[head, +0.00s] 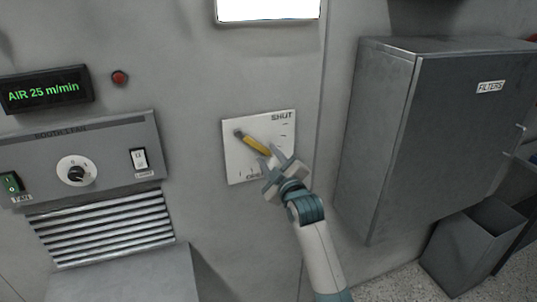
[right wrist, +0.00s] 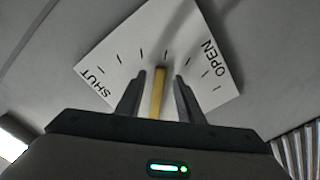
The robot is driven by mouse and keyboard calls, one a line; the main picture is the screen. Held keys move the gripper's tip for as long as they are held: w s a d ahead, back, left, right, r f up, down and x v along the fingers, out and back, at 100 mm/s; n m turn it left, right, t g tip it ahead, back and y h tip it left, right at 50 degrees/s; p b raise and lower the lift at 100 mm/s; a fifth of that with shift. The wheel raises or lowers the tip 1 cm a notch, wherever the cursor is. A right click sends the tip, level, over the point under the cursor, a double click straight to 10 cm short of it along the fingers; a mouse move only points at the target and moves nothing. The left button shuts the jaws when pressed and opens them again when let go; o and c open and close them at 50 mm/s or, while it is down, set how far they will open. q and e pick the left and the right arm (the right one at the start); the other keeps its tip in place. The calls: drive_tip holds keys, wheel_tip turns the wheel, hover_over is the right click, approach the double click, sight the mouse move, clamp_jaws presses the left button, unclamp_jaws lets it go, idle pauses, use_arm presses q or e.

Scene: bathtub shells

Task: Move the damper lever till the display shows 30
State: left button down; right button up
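The damper lever (head: 256,145) is a yellow bar on a white plate (head: 235,167) on the wall. My right gripper (head: 266,154) is at the lever's free end. In the right wrist view the lever (right wrist: 158,92) stands between the open fingers (right wrist: 160,80), with a gap on each side. The display (head: 46,90) reads AIR 25 m/min in green. My left gripper is not in view.
Left of the plate is a grey panel (head: 110,140) with a round knob (head: 76,172) and switches, above a louvred vent (head: 105,230). A red button (head: 120,78) is beside the display. A grey FILTERS cabinet (head: 450,130) juts out at right, above a bin (head: 470,245).

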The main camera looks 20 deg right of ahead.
drive_tip(key=shift+w, duration=0.3)
clamp_jaws()
drive_tip(key=shift+a+f+m, duration=0.55)
drive_tip(key=shift+a+m, duration=0.05)
drive_tip(key=shift+m, duration=0.2)
unclamp_jaws()
drive_tip(key=shift+s, duration=0.1)
